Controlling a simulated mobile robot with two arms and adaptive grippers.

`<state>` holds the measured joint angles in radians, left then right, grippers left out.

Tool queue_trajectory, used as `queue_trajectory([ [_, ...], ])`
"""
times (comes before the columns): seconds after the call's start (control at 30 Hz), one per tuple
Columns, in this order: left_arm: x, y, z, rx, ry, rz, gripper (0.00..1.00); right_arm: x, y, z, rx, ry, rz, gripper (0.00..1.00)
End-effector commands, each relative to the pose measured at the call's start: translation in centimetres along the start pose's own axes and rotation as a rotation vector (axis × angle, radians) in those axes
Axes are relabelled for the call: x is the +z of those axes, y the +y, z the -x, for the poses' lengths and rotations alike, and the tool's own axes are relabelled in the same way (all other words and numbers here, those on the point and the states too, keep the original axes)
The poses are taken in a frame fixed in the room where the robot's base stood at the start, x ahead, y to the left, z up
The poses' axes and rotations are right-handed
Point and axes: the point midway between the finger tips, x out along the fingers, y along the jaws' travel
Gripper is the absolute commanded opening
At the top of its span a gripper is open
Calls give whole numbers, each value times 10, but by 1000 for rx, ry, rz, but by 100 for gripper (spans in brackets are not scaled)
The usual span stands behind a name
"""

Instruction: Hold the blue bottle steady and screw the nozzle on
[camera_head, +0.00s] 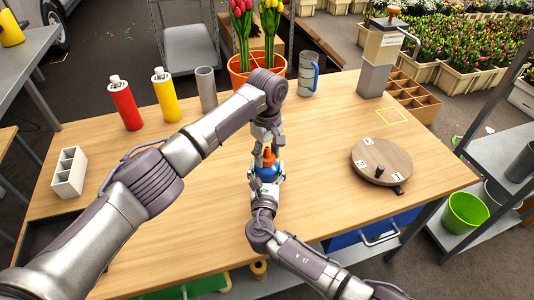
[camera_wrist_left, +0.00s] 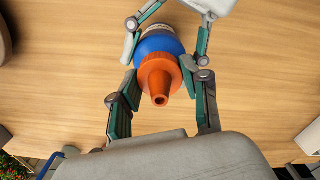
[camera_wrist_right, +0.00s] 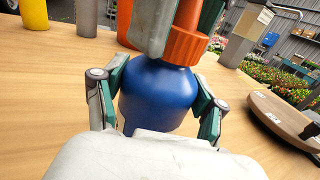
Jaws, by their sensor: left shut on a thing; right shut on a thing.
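The blue bottle (camera_head: 266,174) stands upright near the middle of the wooden table. The orange nozzle (camera_head: 269,158) sits on its top, cone up, in line with the bottle; how far it is threaded cannot be told. My left gripper (camera_head: 267,147) reaches down from above and is shut on the nozzle; in the left wrist view its fingers flank the orange collar (camera_wrist_left: 157,73). My right gripper (camera_head: 266,183) is shut on the bottle from the front; in the right wrist view its fingers lie on both sides of the blue body (camera_wrist_right: 157,97). My left fingers partly hide the nozzle there.
A red bottle (camera_head: 125,104), a yellow bottle (camera_head: 166,95) and a grey cylinder (camera_head: 206,90) stand at the back left. Behind are a tulip pot (camera_head: 238,76) and a mug (camera_head: 307,75). A round wooden board (camera_head: 382,161) lies right. The table (camera_head: 215,220) around the bottle is clear.

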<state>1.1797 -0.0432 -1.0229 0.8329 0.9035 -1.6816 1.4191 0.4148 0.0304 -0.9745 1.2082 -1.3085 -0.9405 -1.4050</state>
Motion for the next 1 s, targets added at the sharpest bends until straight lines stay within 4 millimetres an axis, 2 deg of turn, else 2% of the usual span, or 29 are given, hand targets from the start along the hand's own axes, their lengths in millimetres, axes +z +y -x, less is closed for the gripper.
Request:
queue_trajectory([
  [0.17, 0, 0, 0, 1, -1, -241, 5, 0, 0, 0, 0, 0, 0, 0],
  [0.8, 0, 0, -1, 0, 1, -1785, 5, 0, 0, 0, 0, 0, 0, 0],
  [0.9, 0, 0, -1, -1, 1, -1996, 5, 0, 0, 0, 0, 0, 0, 0],
  [1.0, 0, 0, -1, -1, 1, -2129, 5, 0, 0, 0, 0, 0, 0, 0],
])
